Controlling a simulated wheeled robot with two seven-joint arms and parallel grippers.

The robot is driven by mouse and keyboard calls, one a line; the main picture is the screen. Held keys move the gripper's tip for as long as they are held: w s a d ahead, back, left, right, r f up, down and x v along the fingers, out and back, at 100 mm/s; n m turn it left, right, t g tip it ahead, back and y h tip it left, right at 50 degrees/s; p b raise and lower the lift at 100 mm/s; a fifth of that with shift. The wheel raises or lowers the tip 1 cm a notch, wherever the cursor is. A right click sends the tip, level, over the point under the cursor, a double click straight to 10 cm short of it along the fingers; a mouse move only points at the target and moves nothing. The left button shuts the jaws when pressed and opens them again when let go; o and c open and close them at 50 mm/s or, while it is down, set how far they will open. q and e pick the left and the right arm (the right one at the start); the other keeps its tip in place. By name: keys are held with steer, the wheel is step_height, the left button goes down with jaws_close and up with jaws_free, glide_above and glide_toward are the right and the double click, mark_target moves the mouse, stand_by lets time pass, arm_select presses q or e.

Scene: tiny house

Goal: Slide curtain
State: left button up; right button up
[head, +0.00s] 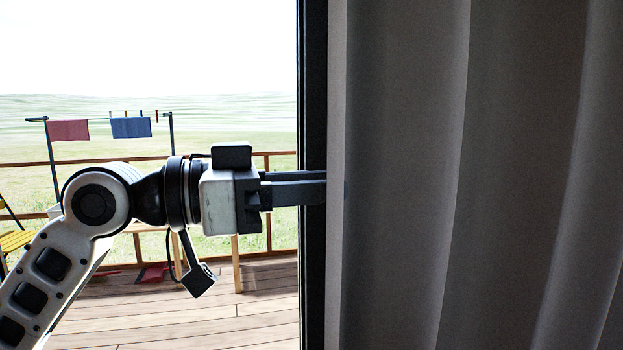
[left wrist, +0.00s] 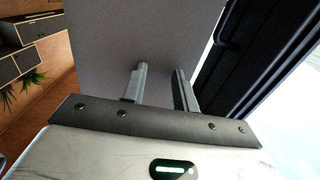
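The grey curtain (head: 520,170) hangs in tall folds and fills the right of the head view. Its lighter near edge (head: 337,80) runs straight down beside the dark door frame (head: 313,60). My left gripper (head: 318,182) comes in from the left at mid-height, and its fingers reach across the frame to the curtain's edge, where the tips are cut off from view. In the left wrist view the fingers (left wrist: 160,75) stand apart, with the curtain (left wrist: 150,35) filling the space ahead and between them. Contact cannot be told. My right gripper is not in view.
Through the opening lies a wooden deck (head: 200,315) with a railing (head: 280,153), a drying rack with a red cloth (head: 68,130) and a blue cloth (head: 131,127), and a yellow chair (head: 15,240). A drawer cabinet (left wrist: 30,50) and plant (left wrist: 25,85) show in the left wrist view.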

mark_target(388, 182)
arm_select(q)
jaws_close()
steer(key=p+x, duration=0.2)
steer(key=x, duration=0.3)
steer(key=shift+r, duration=0.15)
jaws_free()
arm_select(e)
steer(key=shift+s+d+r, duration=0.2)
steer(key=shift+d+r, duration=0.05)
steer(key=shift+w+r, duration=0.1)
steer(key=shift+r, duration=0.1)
